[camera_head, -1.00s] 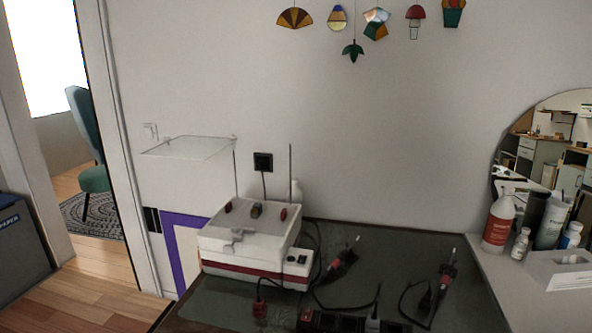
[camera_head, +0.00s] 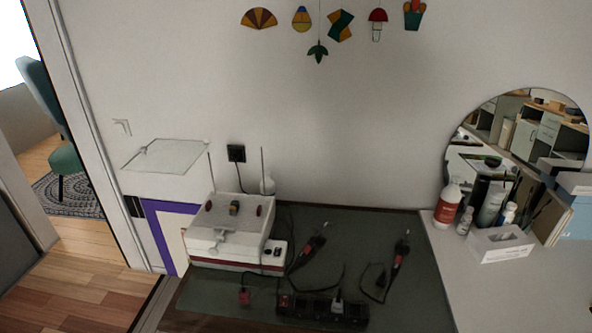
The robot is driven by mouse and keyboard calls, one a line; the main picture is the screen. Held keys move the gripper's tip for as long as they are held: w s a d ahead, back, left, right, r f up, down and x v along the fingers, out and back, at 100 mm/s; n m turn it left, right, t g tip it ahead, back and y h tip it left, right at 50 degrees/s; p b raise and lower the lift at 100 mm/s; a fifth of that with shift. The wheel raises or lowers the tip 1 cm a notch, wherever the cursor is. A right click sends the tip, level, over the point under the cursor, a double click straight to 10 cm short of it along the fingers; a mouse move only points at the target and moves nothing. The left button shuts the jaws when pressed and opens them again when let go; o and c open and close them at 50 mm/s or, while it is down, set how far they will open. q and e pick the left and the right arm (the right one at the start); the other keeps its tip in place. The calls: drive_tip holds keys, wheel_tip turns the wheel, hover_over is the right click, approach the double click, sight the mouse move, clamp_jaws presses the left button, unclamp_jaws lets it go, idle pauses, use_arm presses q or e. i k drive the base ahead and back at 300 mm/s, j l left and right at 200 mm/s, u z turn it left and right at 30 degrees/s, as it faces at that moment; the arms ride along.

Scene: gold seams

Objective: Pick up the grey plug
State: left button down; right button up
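The grey plug (camera_head: 337,306) sits upright in the black power strip (camera_head: 318,310) near the front of the dark table. It is small, light grey, and seems to have a cord rising from it. A red plug (camera_head: 284,299) stands at the strip's left end, and another red plug-like piece (camera_head: 245,295) lies further left on the table. Neither of my grippers shows in the head view.
A white and red boxy machine (camera_head: 232,232) stands at the table's back left. Two corded soldering-iron-like tools (camera_head: 398,258) lie on the dark table (camera_head: 350,225). Bottles (camera_head: 448,202) and a white tissue box (camera_head: 500,243) stand on the light counter at right.

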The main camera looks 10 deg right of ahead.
sight(337, 305)
drive_tip(key=i+j+z, duration=0.2)
drive_tip(key=j, duration=0.15)
drive_tip(key=i+j+z, duration=0.25)
drive_tip(key=j, duration=0.15)
drive_tip(key=j+z, duration=0.2)
drive_tip(key=j, duration=0.2)
drive_tip(key=i+j+z, duration=0.2)
drive_tip(key=j, duration=0.25)
drive_tip(key=j+z, duration=0.25)
drive_tip(key=j, duration=0.2)
